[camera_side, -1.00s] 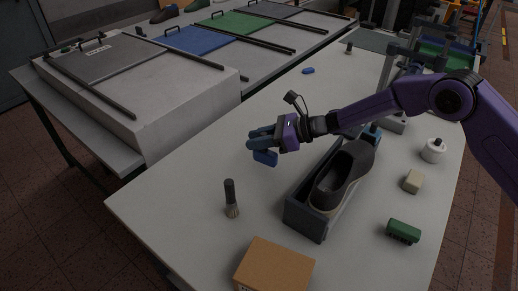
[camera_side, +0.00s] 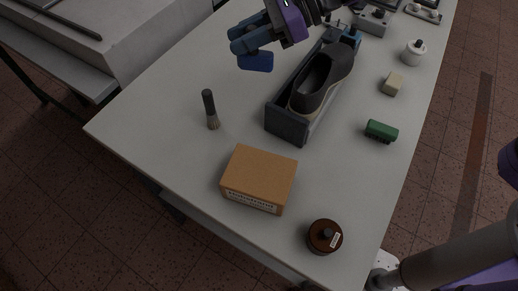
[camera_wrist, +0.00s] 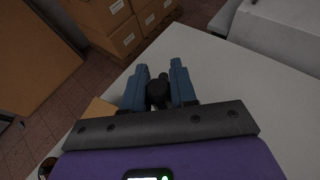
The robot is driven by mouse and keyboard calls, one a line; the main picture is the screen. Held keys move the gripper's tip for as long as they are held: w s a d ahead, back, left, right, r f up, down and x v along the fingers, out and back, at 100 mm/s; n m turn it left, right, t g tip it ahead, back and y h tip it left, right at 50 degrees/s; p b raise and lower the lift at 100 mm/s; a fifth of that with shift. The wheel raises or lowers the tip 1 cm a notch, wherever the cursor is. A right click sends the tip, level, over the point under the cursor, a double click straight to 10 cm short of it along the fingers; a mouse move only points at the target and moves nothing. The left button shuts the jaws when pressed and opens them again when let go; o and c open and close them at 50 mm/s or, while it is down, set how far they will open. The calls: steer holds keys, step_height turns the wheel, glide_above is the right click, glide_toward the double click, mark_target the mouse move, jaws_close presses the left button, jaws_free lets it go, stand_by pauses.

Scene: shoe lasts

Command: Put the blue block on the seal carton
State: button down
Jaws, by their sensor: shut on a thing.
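In the wrist view my fingers (camera_wrist: 159,80) point away from the camera. The block cannot be made out there, and a tan corner of the carton (camera_wrist: 98,108) shows at the left.
A dark brush (camera_side: 210,110) stands upright between gripper and carton. A shoe (camera_side: 322,82) sits in a dark tray (camera_side: 287,125) to the right.

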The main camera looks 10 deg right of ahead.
steer(key=s+d+r+n+g, duration=0.1)
steer(key=s+d+n+g, duration=0.15)
steer(key=s, duration=0.65)
steer(key=s+d+r+n+g, duration=0.1)
steer(key=s+d+r, duration=0.15)
steer(key=s, duration=0.55)
steer(key=s+d+r+n+g, duration=0.15)
steer(key=s+d, duration=0.25)
steer(key=s, duration=0.5)
steer(key=g, duration=0.1)
glide_above(251, 177)
steer(key=shift+h, duration=0.4)
steer(key=shift+f, duration=7)
steer(key=shift+f, duration=0.15)
steer(key=c, duration=0.9)
jaws_free()
